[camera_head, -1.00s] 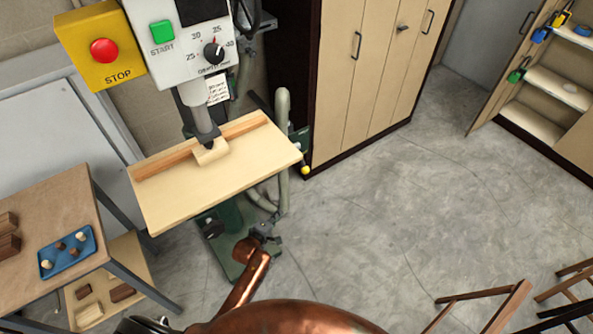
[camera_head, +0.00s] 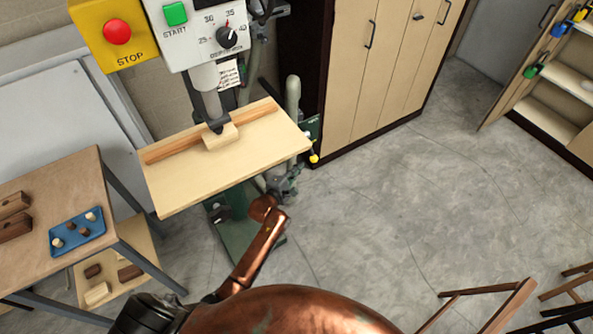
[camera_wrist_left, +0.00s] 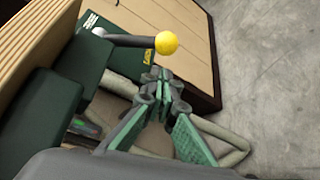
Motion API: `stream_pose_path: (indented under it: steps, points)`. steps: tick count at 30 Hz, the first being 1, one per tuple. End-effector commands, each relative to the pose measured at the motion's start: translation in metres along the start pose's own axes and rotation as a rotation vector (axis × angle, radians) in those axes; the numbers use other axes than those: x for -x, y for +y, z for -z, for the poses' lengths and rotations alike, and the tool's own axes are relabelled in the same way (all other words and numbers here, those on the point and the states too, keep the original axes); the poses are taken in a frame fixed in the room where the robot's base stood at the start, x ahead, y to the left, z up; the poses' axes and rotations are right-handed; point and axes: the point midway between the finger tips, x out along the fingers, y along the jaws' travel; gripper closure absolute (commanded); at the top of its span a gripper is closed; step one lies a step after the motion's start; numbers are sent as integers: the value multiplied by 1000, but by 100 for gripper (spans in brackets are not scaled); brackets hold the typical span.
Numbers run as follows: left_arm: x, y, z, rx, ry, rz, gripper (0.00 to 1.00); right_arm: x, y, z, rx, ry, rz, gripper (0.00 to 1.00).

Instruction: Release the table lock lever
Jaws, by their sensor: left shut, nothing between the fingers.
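The table lock lever shows as a dark rod with a yellow ball knob (camera_head: 314,157) at the right side of the drill press table (camera_head: 215,180). In the left wrist view the knob (camera_wrist_left: 166,43) stands at the end of the lever's dark rod (camera_wrist_left: 130,39), which runs out from a green block. My left gripper (camera_head: 284,183) is below and a little left of the knob, close under the table's right edge. In the left wrist view its fingertips (camera_wrist_left: 163,78) are together, empty, and appear apart from the knob. My right gripper is in neither view.
A wood piece with a fence lies on the table under the spindle. A control box (camera_head: 205,32) with a yellow stop panel is above. A tall cabinet (camera_head: 370,70) stands behind right. A workbench (camera_head: 60,185) with a blue tray (camera_head: 77,232) is left. Open floor lies right.

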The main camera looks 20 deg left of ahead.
Motion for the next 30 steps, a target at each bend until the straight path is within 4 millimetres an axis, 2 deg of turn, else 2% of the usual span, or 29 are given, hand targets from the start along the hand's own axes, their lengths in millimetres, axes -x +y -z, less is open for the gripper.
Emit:
stream_pose_path:
  steps: [1,6,12,25,30]
  points:
    - [-11,-1,0,-2,-1,0,100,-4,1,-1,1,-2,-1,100]
    - [-39,-1,0,-3,0,0,100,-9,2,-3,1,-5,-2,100]
    - [-57,-1,1,-1,1,1,100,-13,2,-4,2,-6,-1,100]
    - [-60,0,0,0,0,0,100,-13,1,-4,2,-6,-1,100]
    - [-57,4,-1,19,2,9,100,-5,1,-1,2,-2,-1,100]
